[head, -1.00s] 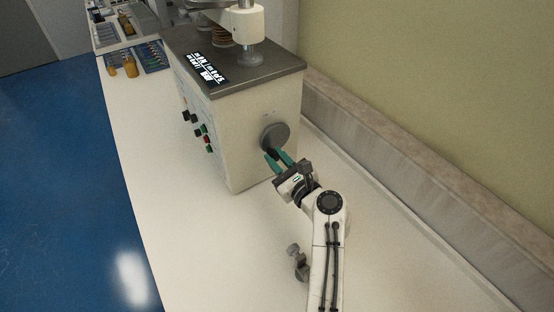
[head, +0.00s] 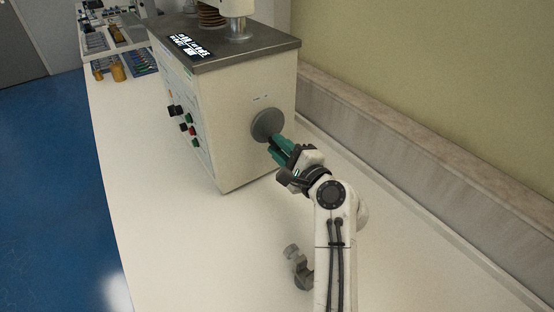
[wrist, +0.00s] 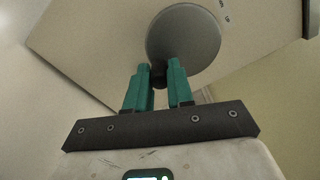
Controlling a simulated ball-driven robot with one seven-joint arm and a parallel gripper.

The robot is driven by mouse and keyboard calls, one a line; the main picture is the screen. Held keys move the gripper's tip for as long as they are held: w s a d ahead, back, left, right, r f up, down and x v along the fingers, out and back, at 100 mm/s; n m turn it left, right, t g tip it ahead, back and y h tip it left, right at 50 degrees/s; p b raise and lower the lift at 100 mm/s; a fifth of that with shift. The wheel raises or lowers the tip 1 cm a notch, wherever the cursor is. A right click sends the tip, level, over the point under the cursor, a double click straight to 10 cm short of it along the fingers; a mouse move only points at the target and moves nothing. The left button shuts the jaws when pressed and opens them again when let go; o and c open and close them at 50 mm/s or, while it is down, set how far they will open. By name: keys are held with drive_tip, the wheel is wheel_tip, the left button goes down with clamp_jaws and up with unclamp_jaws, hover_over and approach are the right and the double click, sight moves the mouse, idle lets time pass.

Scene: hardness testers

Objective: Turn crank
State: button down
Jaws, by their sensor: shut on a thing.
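The crank is a round grey disc (head: 267,124) on the side of the cream hardness tester (head: 232,136), with a short dark handle (wrist: 160,80) at its lower edge in the wrist view. My gripper (head: 275,141) has teal fingers and is shut on this handle. In the wrist view my gripper (wrist: 160,76) has one finger on each side of the handle, and the disc (wrist: 183,38) fills the space above. The fingers hide most of the handle in the head view.
Black, red and green knobs (head: 187,128) sit on the tester's front panel. A small grey metal part (head: 301,268) lies on the white bench (head: 185,240) beside my arm. A ledge (head: 400,148) runs along the wall at right. Trays with coloured tools (head: 120,66) stand behind.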

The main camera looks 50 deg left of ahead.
drive_tip(key=n+b, duration=0.2)
drive_tip(key=w+n+b, duration=0.1)
drive_tip(key=n+b, duration=0.2)
drive_tip(key=w+n+b, duration=0.1)
drive_tip(key=n+b, duration=0.2)
drive_tip(key=shift+w+r, duration=0.15)
drive_tip(key=shift+r, duration=0.1)
drive_tip(key=shift+r+n, duration=0.1)
drive_tip(key=shift+n, duration=0.2)
drive_tip(key=c, duration=1)
unclamp_jaws()
drive_tip(key=shift+r, duration=0.1)
drive_tip(key=shift+d, duration=0.15)
